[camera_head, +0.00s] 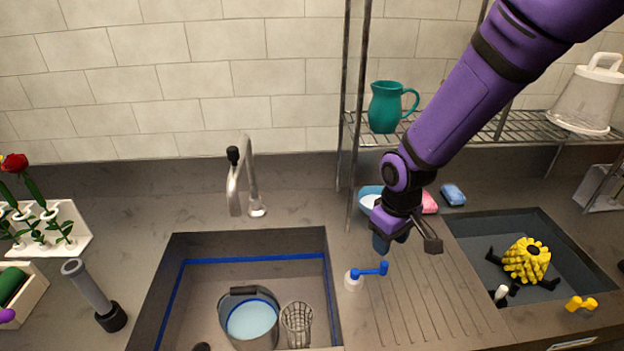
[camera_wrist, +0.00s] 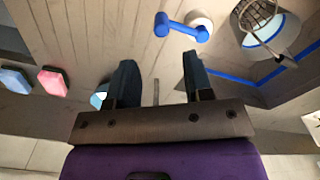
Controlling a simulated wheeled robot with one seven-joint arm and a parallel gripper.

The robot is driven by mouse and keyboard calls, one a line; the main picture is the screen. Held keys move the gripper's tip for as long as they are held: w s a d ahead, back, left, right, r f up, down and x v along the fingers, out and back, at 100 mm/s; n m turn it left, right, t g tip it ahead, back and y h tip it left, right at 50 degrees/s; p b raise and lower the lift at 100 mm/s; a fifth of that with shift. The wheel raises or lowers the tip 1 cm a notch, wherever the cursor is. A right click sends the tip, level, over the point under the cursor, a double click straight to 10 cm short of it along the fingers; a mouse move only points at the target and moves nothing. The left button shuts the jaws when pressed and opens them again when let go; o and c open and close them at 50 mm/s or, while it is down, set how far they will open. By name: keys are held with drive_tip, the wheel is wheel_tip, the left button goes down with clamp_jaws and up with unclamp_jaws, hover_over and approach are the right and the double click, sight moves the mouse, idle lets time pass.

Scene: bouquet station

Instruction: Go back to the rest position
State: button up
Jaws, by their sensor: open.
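My gripper (camera_head: 405,243) hangs above the ribbed drainboard (camera_head: 415,300), between the two basins. In the wrist view my gripper (camera_wrist: 160,82) shows its two dark fingers spread apart with nothing between them. A small white fixture with a blue lever (camera_head: 370,272) stands on the counter just below and left of the gripper. The blue lever also shows in the wrist view (camera_wrist: 182,27), beyond the fingertips and apart from them.
The left basin (camera_head: 185,285) holds a pail (camera_head: 250,318) and a wire basket (camera_head: 297,322). A faucet (camera_head: 246,180) stands behind it. A shelf with a teal pitcher (camera_head: 388,106) is behind my arm. Blue (camera_head: 453,194) and pink sponges lie beneath. The right basin holds a yellow object (camera_head: 527,260).

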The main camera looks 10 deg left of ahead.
drive_tip(key=s+d+r+m+t, duration=0.1)
drive_tip(key=s+d+r+m, duration=0.1)
drive_tip(key=d+r, duration=0.6)
drive_tip(key=s+d+r+m+t, duration=0.1)
drive_tip(key=d+r+m, duration=0.1)
drive_tip(key=d+r, duration=0.65)
drive_tip(key=s+d+r+m+t, duration=0.1)
drive_tip(key=s+d+r+m, duration=0.1)
drive_tip(key=s+d+r, duration=0.2)
drive_tip(key=s+d+r+m+t, duration=0.2)
drive_tip(key=s+r, duration=0.6)
drive_tip(key=s, duration=0.4)
drive_tip(key=shift+d+r+m, duration=0.2)
drive_tip(key=shift+d+m, duration=0.4)
drive_tip(key=shift+d, duration=0.45)
